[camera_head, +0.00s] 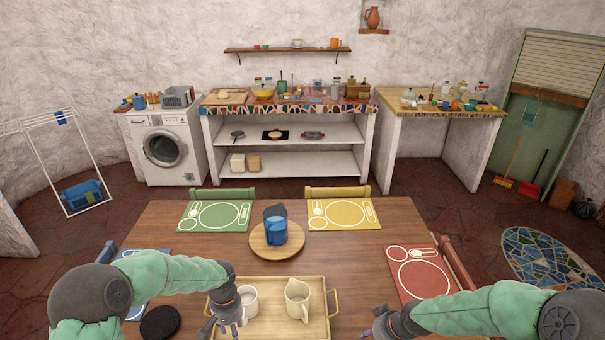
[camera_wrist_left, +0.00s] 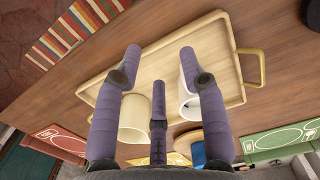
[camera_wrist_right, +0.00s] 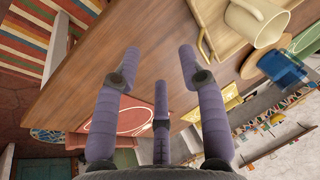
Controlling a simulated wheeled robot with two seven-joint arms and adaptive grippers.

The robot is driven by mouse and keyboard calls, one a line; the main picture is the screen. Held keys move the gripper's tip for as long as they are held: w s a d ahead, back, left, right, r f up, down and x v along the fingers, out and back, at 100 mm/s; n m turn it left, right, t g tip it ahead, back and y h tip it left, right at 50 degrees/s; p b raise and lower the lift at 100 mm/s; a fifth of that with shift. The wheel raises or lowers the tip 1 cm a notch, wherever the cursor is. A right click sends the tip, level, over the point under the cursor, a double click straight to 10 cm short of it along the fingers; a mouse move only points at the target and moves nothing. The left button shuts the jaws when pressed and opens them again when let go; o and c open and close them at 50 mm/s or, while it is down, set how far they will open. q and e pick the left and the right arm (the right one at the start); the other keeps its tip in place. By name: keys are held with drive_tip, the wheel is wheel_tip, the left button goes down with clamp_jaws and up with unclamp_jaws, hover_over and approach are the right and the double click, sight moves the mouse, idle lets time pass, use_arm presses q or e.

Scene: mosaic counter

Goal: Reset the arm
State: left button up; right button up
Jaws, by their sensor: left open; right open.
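My left gripper (camera_head: 226,326) is over the left part of the wooden tray, beside a white mug; its fingers are spread and empty in the left wrist view (camera_wrist_left: 160,70). My right gripper (camera_head: 380,324) is to the right of the tray, near the table's front edge; its fingers are spread and empty in the right wrist view (camera_wrist_right: 160,70). The white mug (camera_head: 249,298) and a cream pitcher (camera_head: 297,297) stand upright on the tray (camera_head: 275,333). The pitcher also shows in the right wrist view (camera_wrist_right: 258,22).
A blue pitcher (camera_head: 275,229) stands on a round wooden board (camera_head: 259,247) behind the tray. Green (camera_head: 215,216), yellow (camera_head: 343,214) and red (camera_head: 418,275) placemats lie around the table. A dark round disc (camera_head: 160,322) lies near my left arm. Bare wood shows between tray and red placemat.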

use_arm(q)
drive_tip(key=s+d+f+n+h, duration=0.2)
drive_tip(key=s+d+f, duration=0.2)
drive_tip(key=s+f, duration=0.6)
drive_tip(key=s+d+f+n+h, duration=0.2)
drive_tip(key=s+d+f, duration=0.3)
drive_tip(key=s+f, duration=0.5)
use_arm(e)
drive_tip(key=s+a+f+m+g+y, duration=0.15)
drive_tip(key=s+a+f, duration=0.25)
drive_tip(key=s+f, duration=0.55)
drive_tip(key=s+a+f+m+g, duration=0.15)
drive_tip(key=s+a+f, duration=0.25)
drive_tip(key=s+f, duration=0.55)
use_arm(q)
wheel_tip(320, 180, down, 6)
drive_tip(key=d+m+b, duration=0.1)
drive_tip(key=b, duration=0.9)
drive_tip(key=shift+s+f+t, duration=0.25)
drive_tip(key=shift+s+t, duration=0.15)
drive_tip(key=shift+s, duration=0.05)
use_arm(e)
wheel_tip(320, 180, down, 9)
drive_tip(key=w+a+n, duration=0.1)
drive_tip(key=a, duration=0.1)
drive_tip(key=shift+w, duration=0.3)
use_arm(q)
drive_tip(key=shift+d, duration=0.1)
